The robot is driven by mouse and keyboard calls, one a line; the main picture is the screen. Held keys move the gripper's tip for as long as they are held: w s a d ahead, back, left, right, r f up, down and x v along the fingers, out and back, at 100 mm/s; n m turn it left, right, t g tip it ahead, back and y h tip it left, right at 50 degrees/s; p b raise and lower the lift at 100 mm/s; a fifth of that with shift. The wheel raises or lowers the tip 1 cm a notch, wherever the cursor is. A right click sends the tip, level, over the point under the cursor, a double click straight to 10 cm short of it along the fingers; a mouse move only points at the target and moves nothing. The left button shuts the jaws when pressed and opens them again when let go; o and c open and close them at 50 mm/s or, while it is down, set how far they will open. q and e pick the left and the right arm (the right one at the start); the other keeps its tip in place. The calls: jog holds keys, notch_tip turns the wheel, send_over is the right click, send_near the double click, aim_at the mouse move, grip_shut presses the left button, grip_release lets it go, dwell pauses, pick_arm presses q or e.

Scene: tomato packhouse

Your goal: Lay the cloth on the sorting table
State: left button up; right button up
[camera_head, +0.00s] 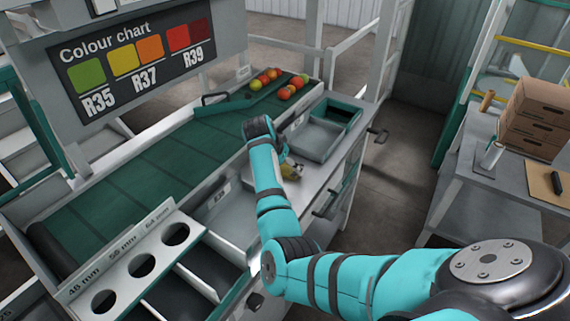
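The sorting table (319,185) is a long grey bench with a dark green belt (150,165) along it. My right arm comes in from the right and reaches over the table's near side. The end of that arm is over the table, and my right gripper is mostly hidden behind its wrist; its fingers cannot be made out. A small yellowish thing (291,169) shows just right of the wrist, low over the grey surface; I cannot tell whether it is the cloth or whether it is held. No cloth is clearly visible. My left gripper is out of view.
Several tomatoes (268,77) lie at the belt's far end. Teal-rimmed trays (314,138) sit at the table's right side. A sizing plate with round holes (142,265) stands at the near left. A side bench (477,150) holds stacked cardboard boxes (535,118).

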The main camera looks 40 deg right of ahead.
jog(key=o, duration=0.7)
jog(key=shift+f, duration=0.1)
jog(key=shift+o, duration=0.6)
jog(key=shift+d, duration=0.2)
jog(key=v, duration=1.2)
jog(key=shift+r+b, duration=0.2)
jog(key=shift+b, duration=0.25)
jog(key=shift+d, duration=0.1)
